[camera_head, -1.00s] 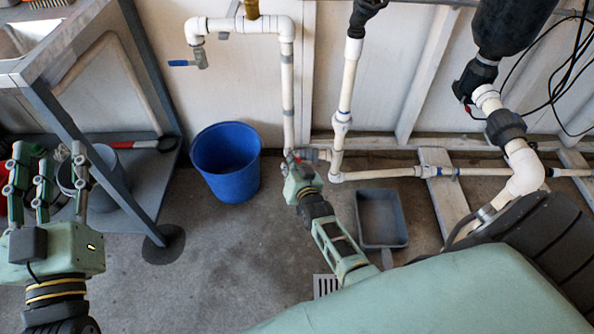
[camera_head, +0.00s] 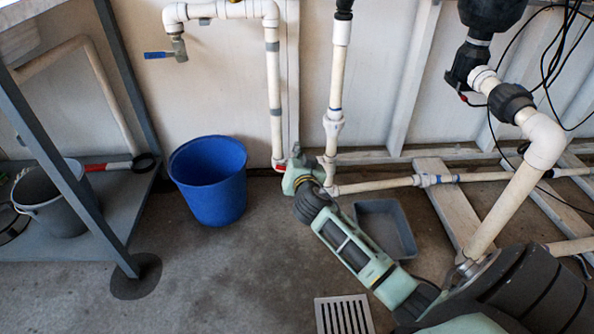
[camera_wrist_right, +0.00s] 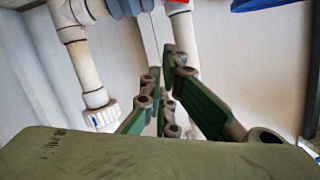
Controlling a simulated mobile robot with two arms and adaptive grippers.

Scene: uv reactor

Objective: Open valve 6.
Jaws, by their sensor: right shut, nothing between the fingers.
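No number label for valve 6 can be read. My right gripper (camera_head: 292,165) is low by the wall, at the foot of a white vertical pipe (camera_head: 273,95). A small red part (camera_head: 279,163) shows at that pipe's foot, right beside the gripper; the gripper hides most of what is there. In the right wrist view the green fingers (camera_wrist_right: 168,90) are shut with nothing held, with white pipes (camera_wrist_right: 85,65) and a blue-grey fitting (camera_wrist_right: 130,8) beyond them. A tap with a blue lever (camera_head: 160,54) hangs at upper left. My left gripper is out of view.
A blue bucket (camera_head: 208,180) stands left of the gripper. A grey tray (camera_head: 385,228) lies right of my right arm. A low white pipe (camera_head: 375,185) runs along the wall. A floor drain (camera_head: 343,315) lies in front. A grey bucket (camera_head: 52,203) sits on the left shelf.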

